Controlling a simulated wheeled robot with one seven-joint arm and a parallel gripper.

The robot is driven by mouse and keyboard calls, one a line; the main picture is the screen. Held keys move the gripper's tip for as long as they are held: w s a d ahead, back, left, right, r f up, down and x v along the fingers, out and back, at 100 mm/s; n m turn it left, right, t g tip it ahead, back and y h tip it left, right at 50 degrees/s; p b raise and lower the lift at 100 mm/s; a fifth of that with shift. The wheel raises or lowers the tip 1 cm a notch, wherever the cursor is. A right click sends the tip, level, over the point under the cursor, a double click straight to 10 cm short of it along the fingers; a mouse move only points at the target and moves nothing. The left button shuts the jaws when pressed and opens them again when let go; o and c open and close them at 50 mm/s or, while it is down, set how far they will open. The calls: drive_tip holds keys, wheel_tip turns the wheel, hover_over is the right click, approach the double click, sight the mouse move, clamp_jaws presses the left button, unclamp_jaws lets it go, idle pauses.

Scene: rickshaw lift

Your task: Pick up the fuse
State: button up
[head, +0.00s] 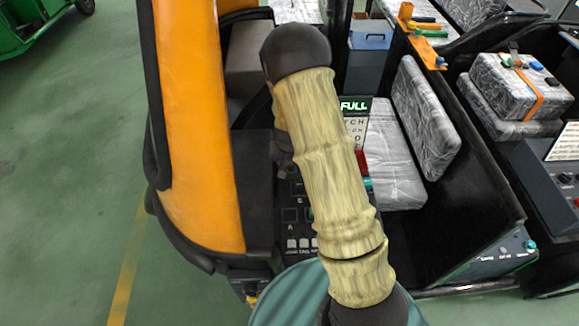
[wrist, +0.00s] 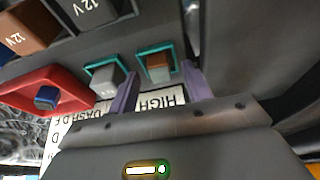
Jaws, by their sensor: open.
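In the wrist view my gripper (wrist: 160,72) is open, with one purple finger on each side of a small brown fuse-like block (wrist: 158,74). This block sits in a teal-rimmed socket on the dark panel; I cannot tell whether the fingers touch it. A grey block (wrist: 104,82) sits in a second teal-rimmed socket just left of the left finger. A small blue block (wrist: 46,97) lies in a red tray (wrist: 75,84) farther left. The frames do not show which one is the task's fuse. In the head view my arm hides my gripper and most of the panel.
Larger brown (wrist: 25,28) and dark (wrist: 88,12) blocks marked 12 V stand at the upper left of the wrist view. A lettered label card (wrist: 150,101) lies by the fingers.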

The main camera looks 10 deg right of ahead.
sight(289, 163)
idle(0.3)
drive_tip(key=c, duration=1.1)
drive_tip(key=shift+o, duration=0.2)
drive_tip(key=shift+r, duration=0.15)
wheel_tip(289, 163, up, 10)
